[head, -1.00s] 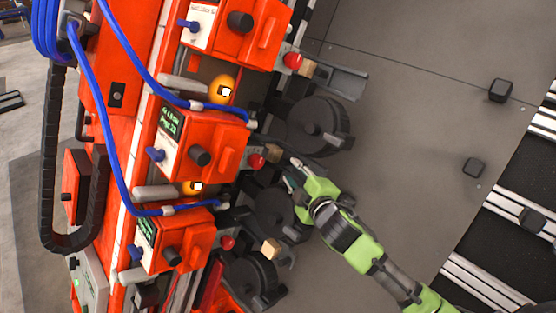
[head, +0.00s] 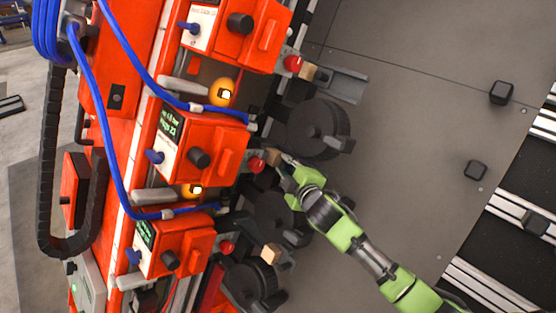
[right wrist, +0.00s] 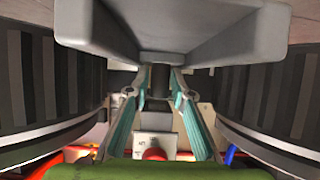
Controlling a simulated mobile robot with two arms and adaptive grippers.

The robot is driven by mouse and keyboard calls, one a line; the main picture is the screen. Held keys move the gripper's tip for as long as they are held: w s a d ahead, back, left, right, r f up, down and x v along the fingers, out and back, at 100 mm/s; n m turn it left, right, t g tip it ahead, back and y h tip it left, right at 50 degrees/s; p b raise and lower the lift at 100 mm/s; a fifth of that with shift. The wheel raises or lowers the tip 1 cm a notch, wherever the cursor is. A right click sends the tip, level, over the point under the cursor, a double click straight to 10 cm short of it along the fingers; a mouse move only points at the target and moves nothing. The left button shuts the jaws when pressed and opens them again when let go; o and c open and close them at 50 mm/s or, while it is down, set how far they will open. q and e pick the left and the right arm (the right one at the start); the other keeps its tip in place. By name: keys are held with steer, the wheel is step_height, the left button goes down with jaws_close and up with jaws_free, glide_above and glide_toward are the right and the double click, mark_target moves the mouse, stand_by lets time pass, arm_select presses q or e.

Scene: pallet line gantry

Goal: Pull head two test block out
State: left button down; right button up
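Three wooden test blocks stick out from the orange heads in the head view. The middle one (head: 274,157), which I take as head two's, sits beside a red button (head: 257,164). My right gripper (head: 287,164) is right at this block, its fingertips reaching its right side. In the right wrist view its two teal-padded fingers (right wrist: 159,92) stand apart, with a dark part between or behind the tips. A grey plate (right wrist: 170,45) covers the upper area, and I cannot make out the block there. My left gripper is not in view.
Dark round wheels (head: 318,127) flank the gripper closely. The other blocks (head: 308,71) and (head: 271,254) stand at the neighbouring heads. Blue hoses (head: 108,165) cross the orange machine at left. Grey floor plate (head: 415,120) is open to the right.

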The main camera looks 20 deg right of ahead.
steer(key=shift+c, duration=1.1)
steer(key=shift+s, duration=0.1)
steer(key=shift+s+d+f, duration=0.1)
steer(key=shift+s, duration=0.2)
steer(key=shift+s+d+p, duration=0.25)
steer(key=shift+s+p, duration=0.05)
steer(key=shift+s, duration=0.4)
steer(key=shift+s+d+p, duration=0.2)
steer(key=shift+s+p, duration=0.15)
steer(key=shift+s, duration=0.3)
steer(key=shift+s+d+p, duration=0.25)
steer(key=shift+s+p, duration=0.05)
steer(key=shift+s, duration=0.4)
steer(key=shift+s+d+p, duration=0.2)
steer(key=shift+s+d, duration=0.05)
steer(key=shift+s, duration=0.35)
steer(key=shift+s+d+p, duration=0.15)
steer(key=shift+s+d, duration=0.05)
steer(key=shift+s, duration=0.5)
